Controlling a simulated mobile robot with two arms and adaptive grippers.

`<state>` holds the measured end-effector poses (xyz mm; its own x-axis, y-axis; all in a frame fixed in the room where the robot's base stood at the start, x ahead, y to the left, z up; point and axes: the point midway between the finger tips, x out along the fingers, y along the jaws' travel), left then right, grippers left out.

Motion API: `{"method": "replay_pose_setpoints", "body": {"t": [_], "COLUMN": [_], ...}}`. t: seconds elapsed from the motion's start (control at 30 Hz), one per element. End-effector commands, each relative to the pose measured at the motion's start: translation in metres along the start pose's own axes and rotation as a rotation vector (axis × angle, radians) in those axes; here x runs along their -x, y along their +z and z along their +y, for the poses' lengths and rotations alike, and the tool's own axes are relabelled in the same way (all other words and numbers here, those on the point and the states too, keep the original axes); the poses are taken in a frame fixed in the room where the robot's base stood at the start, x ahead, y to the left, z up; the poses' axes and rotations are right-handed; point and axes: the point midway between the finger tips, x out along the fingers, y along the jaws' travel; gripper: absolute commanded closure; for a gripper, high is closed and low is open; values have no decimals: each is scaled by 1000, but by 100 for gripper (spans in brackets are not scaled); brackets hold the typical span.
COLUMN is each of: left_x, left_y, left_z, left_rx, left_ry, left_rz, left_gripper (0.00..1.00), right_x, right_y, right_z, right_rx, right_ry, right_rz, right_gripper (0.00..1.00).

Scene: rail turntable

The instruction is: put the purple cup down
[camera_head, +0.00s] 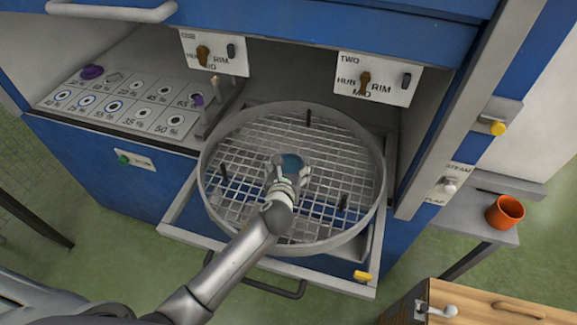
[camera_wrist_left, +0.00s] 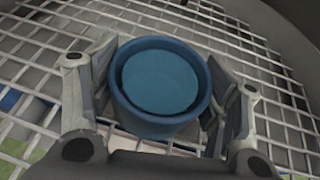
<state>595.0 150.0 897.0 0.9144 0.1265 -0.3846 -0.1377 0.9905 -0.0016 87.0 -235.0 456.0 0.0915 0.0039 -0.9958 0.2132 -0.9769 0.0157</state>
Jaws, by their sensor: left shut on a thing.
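My left gripper (camera_head: 287,172) is over the middle of the round wire-grid basket (camera_head: 209,195). It is shut on a blue cup (camera_head: 292,163), with one finger on each side. In the left wrist view the blue cup (camera_wrist_left: 122,98) looks upright, with a lighter blue inside, above the grid (camera_wrist_left: 250,62). I cannot tell whether its base touches the grid. The held cup looks blue, not purple. A small purple thing (camera_head: 92,72) is at the back left corner of the panel with numbered spots. My right gripper is not in view.
The basket has a raised rim and several black upright pegs, and stands on a pulled-out drawer (camera_head: 183,215). Labelled panels with knobs (camera_head: 374,78) hang behind it. An orange cup (camera_head: 505,212) stands on a grey shelf at right. A wooden cabinet (camera_head: 490,305) is at bottom right.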

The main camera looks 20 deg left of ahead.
Motion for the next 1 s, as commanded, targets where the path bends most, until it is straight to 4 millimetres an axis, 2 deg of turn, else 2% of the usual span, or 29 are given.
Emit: {"method": "replay_pose_setpoints", "body": {"t": [0.23,0.27,0.43,0.83,1.0], "left_x": [-1,-1,-1,1,17], "left_y": [-2,-3,-2,2,0], "left_z": [0,0,0,0,0], "left_rx": [-2,-2,-1,1,-2], "left_ry": [1,1,1,0,0], "left_rz": [-1,0,0,-1,0], "left_gripper": [58,29,9,9,9], "right_x": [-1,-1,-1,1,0], "right_y": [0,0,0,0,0], "right_z": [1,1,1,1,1], "right_rx": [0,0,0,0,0], "right_ry": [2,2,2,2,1], "right_rz": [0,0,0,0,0], "right_gripper": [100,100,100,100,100]}}
